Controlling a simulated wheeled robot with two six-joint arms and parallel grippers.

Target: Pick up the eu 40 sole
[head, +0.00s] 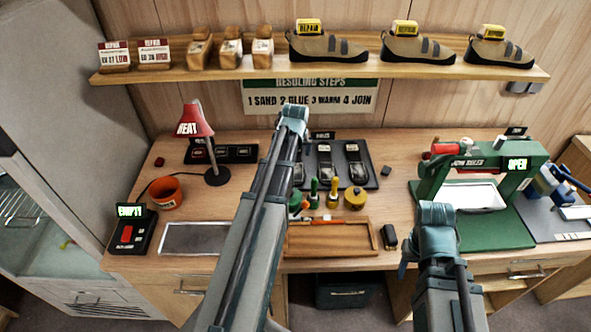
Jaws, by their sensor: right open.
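A dark tray (371,183) under a sign reading SOLES holds dark soles in slots. One sole (325,172) lies near its middle and another sole (356,172) lies to the right of it. My left arm covers the tray's left part. The size labels are too small to read, so I cannot tell which sole is EU 40. My right gripper (407,264) is open and seen small beside my right arm, at the table's front right, apart from the soles. My left arm crosses the middle of the view; its gripper does not show.
Bottles and a yellow round pot (355,197) stand in front of the sole tray, behind a wooden tray (330,243). A green press (480,228) stands right. A red lamp (195,122) and orange pot (165,192) stand left. A shelf (275,71) with shoes hangs above.

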